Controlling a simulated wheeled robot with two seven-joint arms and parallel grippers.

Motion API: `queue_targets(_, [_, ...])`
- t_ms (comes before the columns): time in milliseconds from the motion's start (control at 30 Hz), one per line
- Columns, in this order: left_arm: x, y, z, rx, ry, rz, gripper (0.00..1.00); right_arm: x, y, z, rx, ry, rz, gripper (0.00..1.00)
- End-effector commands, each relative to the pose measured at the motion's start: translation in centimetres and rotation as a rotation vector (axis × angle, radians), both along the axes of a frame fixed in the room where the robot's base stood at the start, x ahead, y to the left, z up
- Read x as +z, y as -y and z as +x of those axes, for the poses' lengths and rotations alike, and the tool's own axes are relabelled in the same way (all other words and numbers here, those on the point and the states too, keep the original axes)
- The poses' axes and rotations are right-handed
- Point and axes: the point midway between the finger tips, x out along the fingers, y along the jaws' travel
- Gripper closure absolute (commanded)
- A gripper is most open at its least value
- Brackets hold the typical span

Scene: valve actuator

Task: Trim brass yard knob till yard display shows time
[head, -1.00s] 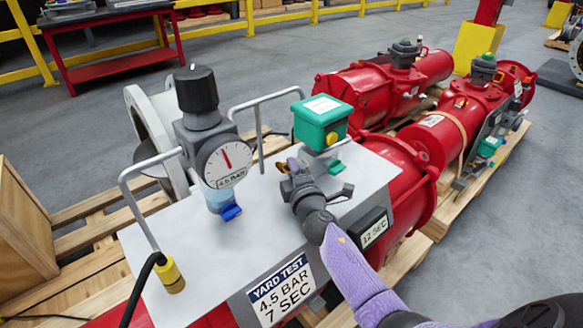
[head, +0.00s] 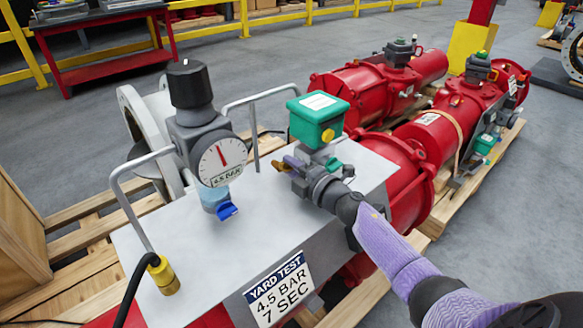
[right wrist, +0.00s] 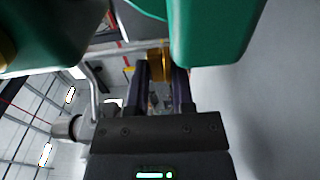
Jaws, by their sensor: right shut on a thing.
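The brass yard knob (right wrist: 156,64) shows between my right gripper's fingertips in the right wrist view. In the head view a small bit of its brass (head: 277,167) shows at the purple fingertips. My right gripper (head: 291,163) is shut on it, low beside the green box (head: 318,118) on the grey panel. The yard display's digits are hidden behind my right wrist. The yard test placard (head: 281,288) reads 4.5 BAR, 7 SEC. My left gripper is not in view.
A pressure gauge (head: 220,160) marked 4.5 BAR, with a black-topped regulator (head: 190,85), stands left on the panel (head: 250,220). Metal handles (head: 130,205) rise from the panel. Red actuators (head: 370,90) lie on pallets behind. Green housings crowd my right gripper in the wrist view.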

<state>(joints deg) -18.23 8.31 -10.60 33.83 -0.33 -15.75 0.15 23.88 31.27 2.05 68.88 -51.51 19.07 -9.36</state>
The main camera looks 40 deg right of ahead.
Motion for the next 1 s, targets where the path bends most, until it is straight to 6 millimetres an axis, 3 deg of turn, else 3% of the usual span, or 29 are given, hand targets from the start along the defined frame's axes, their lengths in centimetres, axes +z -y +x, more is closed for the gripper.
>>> queue_targets(33, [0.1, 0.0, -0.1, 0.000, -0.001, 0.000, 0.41, 0.9, 0.2, 0.2, -0.004, 0.019, 0.000, 1.00])
queue_targets(233, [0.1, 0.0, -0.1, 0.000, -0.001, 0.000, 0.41, 1.0, 0.2, 0.2, -0.005, 0.019, 0.000, 1.00])
queue_targets(267, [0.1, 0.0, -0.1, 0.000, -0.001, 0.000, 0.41, 1.0, 0.2, 0.2, -0.005, 0.019, 0.000, 0.66])
queue_targets(367, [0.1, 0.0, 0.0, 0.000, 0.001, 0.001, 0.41, 0.8, 0.2, 0.2, -0.005, 0.016, 0.000, 0.45])
queue_targets(667, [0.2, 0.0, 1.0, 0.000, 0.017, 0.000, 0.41, 0.5, 0.2, -0.5, -0.003, 0.008, 0.001, 0.44])
queue_targets(1000, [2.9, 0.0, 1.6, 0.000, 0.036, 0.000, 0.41, 0.9, 1.0, -7.5, -0.005, 0.011, 0.001, 0.44])
